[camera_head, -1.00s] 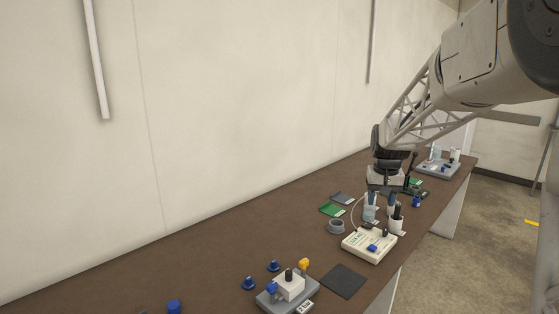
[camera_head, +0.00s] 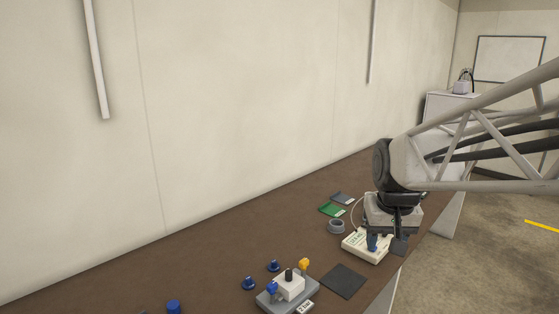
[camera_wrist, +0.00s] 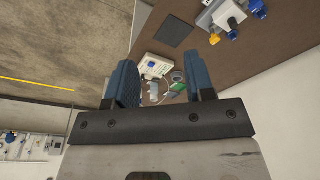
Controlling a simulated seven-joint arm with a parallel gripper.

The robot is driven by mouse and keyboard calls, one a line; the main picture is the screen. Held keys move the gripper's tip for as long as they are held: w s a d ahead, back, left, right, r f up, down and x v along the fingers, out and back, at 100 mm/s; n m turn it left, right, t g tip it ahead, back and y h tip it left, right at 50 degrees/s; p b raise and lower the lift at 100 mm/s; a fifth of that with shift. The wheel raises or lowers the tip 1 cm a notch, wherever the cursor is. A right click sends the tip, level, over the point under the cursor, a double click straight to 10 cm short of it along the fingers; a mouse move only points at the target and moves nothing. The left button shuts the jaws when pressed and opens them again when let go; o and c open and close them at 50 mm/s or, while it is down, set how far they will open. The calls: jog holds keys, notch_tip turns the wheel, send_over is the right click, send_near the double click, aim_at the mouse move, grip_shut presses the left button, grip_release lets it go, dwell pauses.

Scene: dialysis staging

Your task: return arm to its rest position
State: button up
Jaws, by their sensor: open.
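My gripper (camera_head: 384,243) hangs at the right of the head view, in front of the far part of the brown bench (camera_head: 215,253) and partly over the white device box (camera_head: 358,247). In the wrist view my gripper (camera_wrist: 160,84) shows two blue fingers spread wide apart with nothing held between them. Beyond the fingers, the device box (camera_wrist: 153,65) and some small items lie on the bench. My arm and gripper hide the holders and the far end of the bench in the head view.
A grey base with a white block (camera_head: 291,285), blue knobs (camera_head: 249,283) and a dark mat (camera_head: 343,281) are on the near bench. A green card (camera_head: 331,209) and a grey ring (camera_head: 336,226) lie behind the box. The wall borders the bench's left side; open floor (camera_head: 490,265) is at right.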

jog(key=s+a+f, duration=0.1)
jog(key=s+f, duration=0.1)
jog(key=s, duration=0.6)
jog(key=s+a+f, duration=0.2)
jog(key=s, duration=0.7)
jog(key=shift+s+f+n+t, duration=0.2)
jog(key=shift+f+n+t, duration=0.1)
jog(key=shift+n, duration=0.1)
dwell(1.6)
jog(key=w+d+r, duration=0.1)
jog(key=w+d, duration=0.2)
jog(key=w, duration=0.9)
jog(key=w+d+r+m+g, duration=0.1)
jog(key=w+d, duration=0.2)
jog(key=w, duration=1)
jog(key=w+d, duration=0.3)
jog(key=w, duration=0.9)
jog(key=shift+m+g, duration=0.8)
jog(key=shift+m, duration=0.1)
jog(key=w+d+f, duration=0.5)
jog(key=w+f, duration=0.1)
jog(key=w, duration=0.3)
jog(key=w+d+f, duration=0.5)
jog(key=w+f, duration=0.2)
jog(key=w, duration=0.3)
jog(key=w+d+f, duration=0.6)
jog(key=w+f, duration=0.1)
jog(key=w, duration=0.2)
jog(key=shift+w+f, duration=0.2)
